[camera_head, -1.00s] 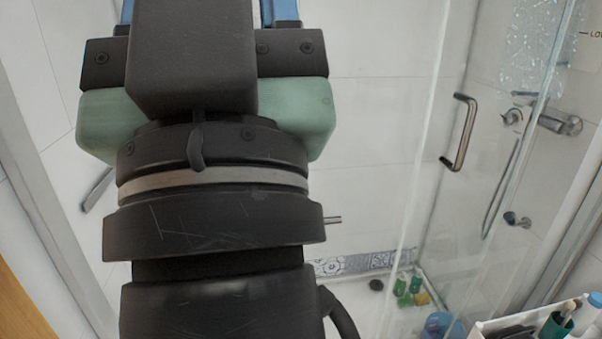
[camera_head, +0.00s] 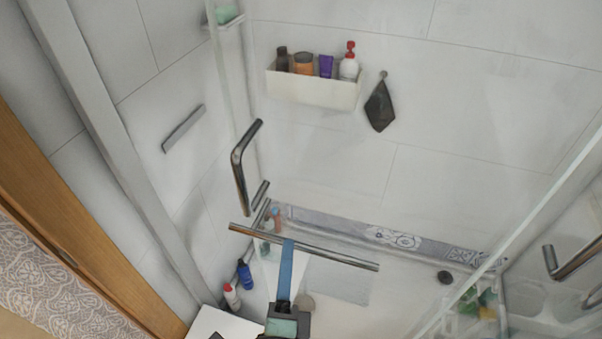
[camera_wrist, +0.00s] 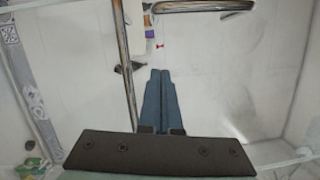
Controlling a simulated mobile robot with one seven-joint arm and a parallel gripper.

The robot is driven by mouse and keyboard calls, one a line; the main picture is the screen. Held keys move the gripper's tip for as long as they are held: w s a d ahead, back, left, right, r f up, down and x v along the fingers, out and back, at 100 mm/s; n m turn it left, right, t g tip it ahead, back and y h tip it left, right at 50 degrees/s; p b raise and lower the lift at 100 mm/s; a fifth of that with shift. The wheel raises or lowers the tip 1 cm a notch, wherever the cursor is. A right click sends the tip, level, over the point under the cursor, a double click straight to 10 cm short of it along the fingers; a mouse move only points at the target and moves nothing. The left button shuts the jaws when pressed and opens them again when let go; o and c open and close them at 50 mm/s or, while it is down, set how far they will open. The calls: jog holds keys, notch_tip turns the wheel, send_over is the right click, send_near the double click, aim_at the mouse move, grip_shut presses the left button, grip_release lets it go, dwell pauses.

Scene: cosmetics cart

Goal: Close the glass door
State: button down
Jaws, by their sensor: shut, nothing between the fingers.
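Clear glass panels stand on both sides of the shower in the head view. The left glass panel (camera_head: 232,75) carries a bent metal handle (camera_head: 242,165). The right glass panel (camera_head: 520,215) has another metal handle (camera_head: 575,262) near it. I cannot tell how far either panel is open. My gripper (camera_head: 288,245) points into the shower, its blue fingers shut and empty. A long metal bar (camera_head: 335,258) crosses by the fingertips; contact is unclear. In the wrist view my gripper (camera_wrist: 160,72) lies just right of an upright metal bar (camera_wrist: 124,60).
A white wall shelf (camera_head: 315,88) holds several bottles, with a dark cloth (camera_head: 380,107) hanging beside it. A blue bottle (camera_head: 245,274) and a white bottle (camera_head: 232,296) stand at lower left. A wooden edge (camera_head: 90,240) runs down the left.

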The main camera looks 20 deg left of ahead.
jog(key=f, duration=0.1)
jog(key=p, duration=0.2)
send_near(275, 186)
jog(key=w+d, duration=0.2)
jog(key=w, duration=0.3)
jog(key=shift+d+r, duration=0.1)
jog(key=shift+d, duration=0.3)
jog(key=shift+w+a+r+p, duration=0.15)
jog(key=shift+a+p, duration=0.3)
jog(key=shift+a, duration=0.75)
jog(key=shift+a+r, duration=0.15)
jog(key=shift+a, duration=0.6)
